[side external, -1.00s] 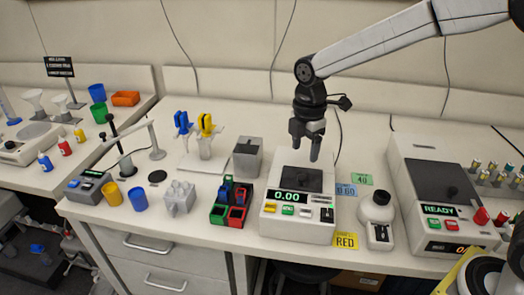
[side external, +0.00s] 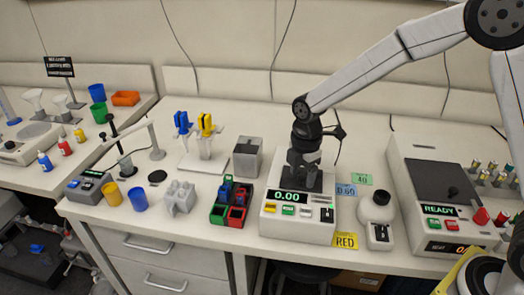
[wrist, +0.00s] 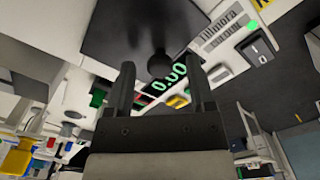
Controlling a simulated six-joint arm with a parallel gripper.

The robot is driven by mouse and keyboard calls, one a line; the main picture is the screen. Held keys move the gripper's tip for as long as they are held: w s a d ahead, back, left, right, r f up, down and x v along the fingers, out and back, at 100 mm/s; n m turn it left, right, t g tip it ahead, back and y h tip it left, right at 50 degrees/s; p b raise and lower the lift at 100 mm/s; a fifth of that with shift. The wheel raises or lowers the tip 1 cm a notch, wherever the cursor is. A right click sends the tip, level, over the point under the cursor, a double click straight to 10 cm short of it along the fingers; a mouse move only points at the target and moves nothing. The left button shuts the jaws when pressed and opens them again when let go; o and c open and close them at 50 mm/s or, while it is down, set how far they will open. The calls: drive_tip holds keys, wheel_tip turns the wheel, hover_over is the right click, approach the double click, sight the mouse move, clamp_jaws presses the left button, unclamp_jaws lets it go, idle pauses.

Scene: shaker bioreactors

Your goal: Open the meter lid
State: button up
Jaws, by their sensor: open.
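The meter (side external: 290,226) is a white box reading 0.00 on a green display (side external: 288,197), with colored buttons below. Its dark flat lid (side external: 274,176) lies shut on top, partly hidden by my gripper in the side view. In the wrist view the lid (wrist: 130,25) fills the top middle, and its round dark knob (wrist: 160,65) shows between my two fingers. My gripper (side external: 303,184) is open and points down at the lid, low over it. It also shows in the wrist view (wrist: 162,74), a finger on each side of the knob. Contact cannot be told.
A white rounded device (side external: 376,208) and small label cards (side external: 345,190) stand right of the meter. A larger READY machine (side external: 440,185) is farther right. A grey box (side external: 247,158) stands behind left, and a red, green and blue rack (side external: 231,203) stands left.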

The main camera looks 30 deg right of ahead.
clamp_jaws()
idle(1.4)
